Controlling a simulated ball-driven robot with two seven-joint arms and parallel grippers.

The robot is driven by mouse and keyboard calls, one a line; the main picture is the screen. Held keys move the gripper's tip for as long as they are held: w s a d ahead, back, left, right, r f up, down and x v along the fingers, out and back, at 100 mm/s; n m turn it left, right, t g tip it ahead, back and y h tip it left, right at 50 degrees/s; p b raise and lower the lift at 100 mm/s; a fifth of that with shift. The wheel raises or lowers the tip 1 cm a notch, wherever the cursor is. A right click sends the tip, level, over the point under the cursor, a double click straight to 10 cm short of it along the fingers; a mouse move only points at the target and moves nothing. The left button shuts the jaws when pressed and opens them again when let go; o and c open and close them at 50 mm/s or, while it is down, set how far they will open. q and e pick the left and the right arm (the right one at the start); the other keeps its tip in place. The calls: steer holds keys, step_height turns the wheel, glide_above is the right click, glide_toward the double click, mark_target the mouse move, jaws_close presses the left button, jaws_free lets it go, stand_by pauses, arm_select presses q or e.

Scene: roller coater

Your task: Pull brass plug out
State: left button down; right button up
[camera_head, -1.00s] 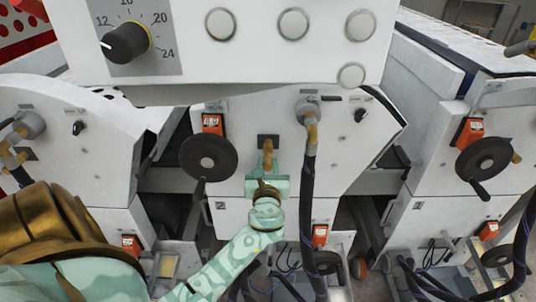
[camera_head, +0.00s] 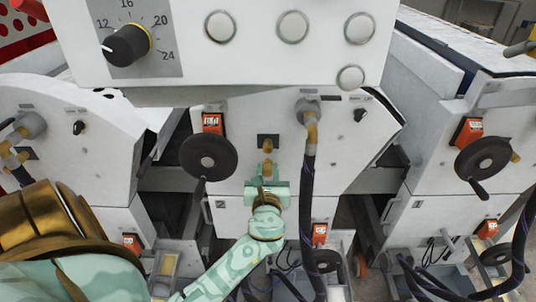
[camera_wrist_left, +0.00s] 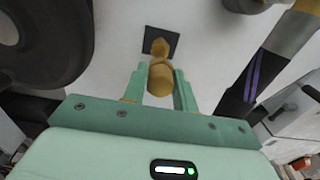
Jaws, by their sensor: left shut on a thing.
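The brass plug (camera_wrist_left: 160,80) sits between the two green fingers of my left gripper (camera_wrist_left: 159,72), which is shut on it. Just beyond it in the left wrist view is a brass fitting (camera_wrist_left: 160,47) on a small dark square plate (camera_wrist_left: 174,45). The plug and fitting line up; I cannot tell for sure whether they still touch. In the head view the plug (camera_head: 267,168) shows above my left gripper (camera_head: 267,180), below the fitting (camera_head: 268,145) on the white machine panel. My right gripper is not in view.
A black handwheel (camera_head: 208,157) is close on the left of the gripper. A dark hose (camera_head: 308,195) hangs from a brass elbow (camera_head: 312,130) close on the right. A white control box (camera_head: 280,70) with a knob overhangs at the top.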

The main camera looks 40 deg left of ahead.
mark_target(268, 174)
arm_select(q)
steer(key=shift+v, duration=1.5)
